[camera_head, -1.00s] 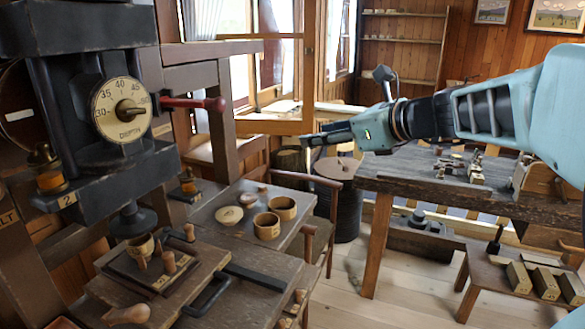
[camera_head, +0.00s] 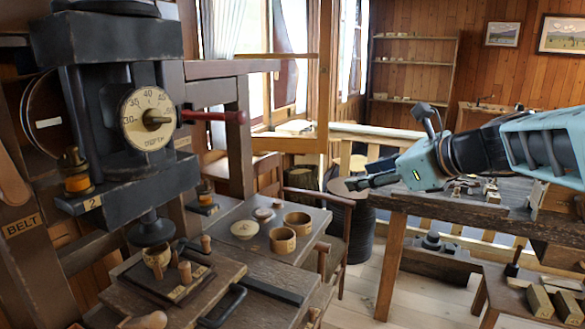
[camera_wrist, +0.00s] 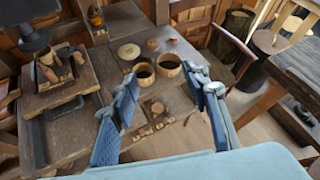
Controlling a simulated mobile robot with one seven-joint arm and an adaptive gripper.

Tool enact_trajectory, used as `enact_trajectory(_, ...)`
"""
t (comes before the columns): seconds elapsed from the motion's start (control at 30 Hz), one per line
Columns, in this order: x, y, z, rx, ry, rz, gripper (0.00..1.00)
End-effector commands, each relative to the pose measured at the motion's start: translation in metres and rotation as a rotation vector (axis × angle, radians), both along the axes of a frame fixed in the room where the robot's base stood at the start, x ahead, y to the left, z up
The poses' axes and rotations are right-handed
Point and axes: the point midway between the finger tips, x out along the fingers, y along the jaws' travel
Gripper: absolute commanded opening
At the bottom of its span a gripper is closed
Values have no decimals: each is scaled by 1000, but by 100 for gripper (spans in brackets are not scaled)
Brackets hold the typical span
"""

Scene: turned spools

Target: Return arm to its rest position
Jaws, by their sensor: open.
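My gripper (camera_head: 362,185) is held in the air at the right of centre in the head view, pointing left, in front of the workbench. In the wrist view its two blue-padded fingers (camera_wrist: 166,102) stand apart with nothing between them. Beyond and below the fingers is the wooden table (camera_wrist: 95,135) with two wooden rings (camera_wrist: 168,66), a round pale disc (camera_wrist: 129,52) and a small fixture with pegs (camera_wrist: 62,80). The gripper touches none of these.
A dark press (camera_head: 115,110) with a dial (camera_head: 147,118) and red handle stands at the left. A heavy workbench (camera_head: 460,207) with small parts lies at the right. A low stool (camera_head: 497,295) holds wooden blocks. Open floor (camera_head: 360,280) shows between the tables.

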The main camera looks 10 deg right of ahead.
Motion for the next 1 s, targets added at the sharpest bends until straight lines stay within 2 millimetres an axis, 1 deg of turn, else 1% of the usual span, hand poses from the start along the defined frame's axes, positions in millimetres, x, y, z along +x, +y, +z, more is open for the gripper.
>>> enact_trajectory(0.07,-16,17,-9,-89,-15,87,43)
enact_trajectory(0.17,-49,47,-28,-295,-60,275,43)
enact_trajectory(0.2,-66,59,-38,-398,-85,367,43)
enact_trajectory(0.27,-91,77,-54,-566,-126,517,43)
enact_trajectory(0.3,-108,86,-64,-680,-156,618,43)
enact_trajectory(0.37,-133,98,-80,-854,-201,774,43)
enact_trajectory(0.4,-148,104,-91,-969,-231,876,43)
enact_trajectory(0.5,-183,109,-116,-1249,-291,1126,43)
enact_trajectory(0.57,-200,107,-129,-1406,-318,1271,43)
enact_trajectory(0.6,-210,105,-137,-1505,-331,1366,43)
enact_trajectory(0.73,-238,90,-160,-1807,-342,1679,43)
enact_trajectory(0.77,-243,86,-163,-1868,-335,1750,43)
enact_trajectory(0.8,-240,87,-139,-1846,-343,1727,43)
enact_trajectory(0.97,-239,88,-103,-1836,-344,1723,43)
enact_trajectory(1.0,-239,88,-93,-1835,-344,1723,43)
